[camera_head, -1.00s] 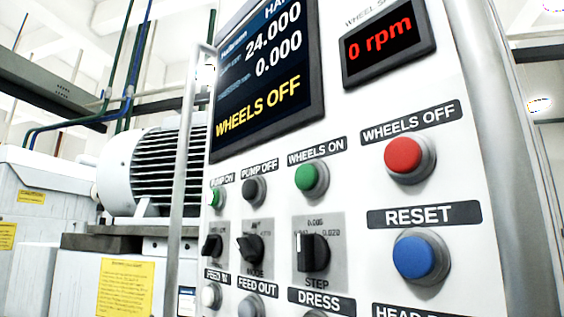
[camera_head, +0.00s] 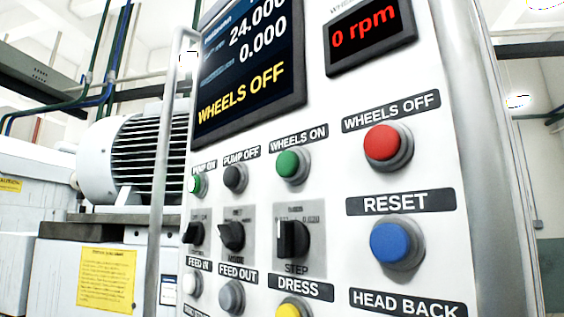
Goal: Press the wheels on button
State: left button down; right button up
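The green wheels on button (camera_head: 289,164) sits on the white control panel (camera_head: 345,275), under its "WHEELS ON" label, near the middle of the view. It stands out from the panel in a grey collar. The screen (camera_head: 250,75) above reads "WHEELS OFF", and the small display (camera_head: 366,38) reads "0 rpm". Neither of my grippers shows in the view.
Close by are the red wheels off button (camera_head: 383,143), the dark pump off button (camera_head: 235,178), the blue reset button (camera_head: 391,241) and a black step knob (camera_head: 292,239). A vertical metal rail (camera_head: 165,170) runs along the panel's left edge. A motor (camera_head: 120,158) stands behind.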

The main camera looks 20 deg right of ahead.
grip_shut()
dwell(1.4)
